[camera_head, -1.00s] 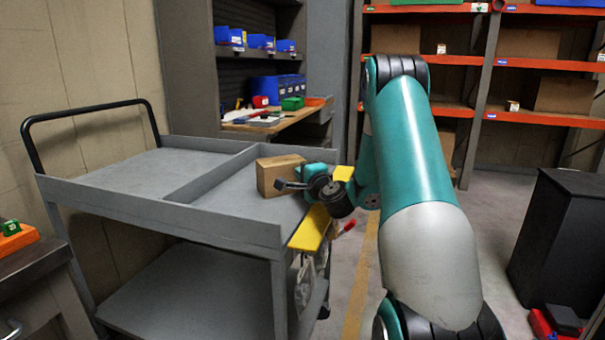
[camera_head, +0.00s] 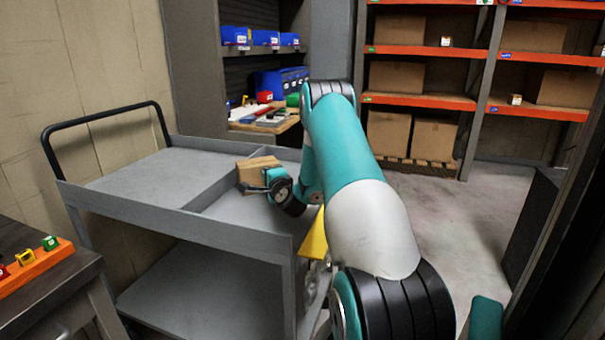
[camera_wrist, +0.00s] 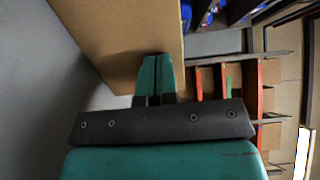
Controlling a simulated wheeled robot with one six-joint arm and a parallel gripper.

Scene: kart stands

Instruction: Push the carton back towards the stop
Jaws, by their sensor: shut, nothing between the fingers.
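The brown carton (camera_head: 257,172) stands on the grey cart's top shelf (camera_head: 232,207), close to the raised divider (camera_head: 205,197) across that shelf. I cannot tell whether it touches the divider, which may be the stop. My gripper (camera_head: 264,187) is at the carton's right side, low over the shelf.
The cart has a black handle (camera_head: 105,118) at its left end and raised side rims. A yellow piece (camera_head: 314,238) shows at its right end. A bench with an orange rack (camera_head: 38,262) is at lower left. Shelving with boxes (camera_head: 433,138) stands behind.

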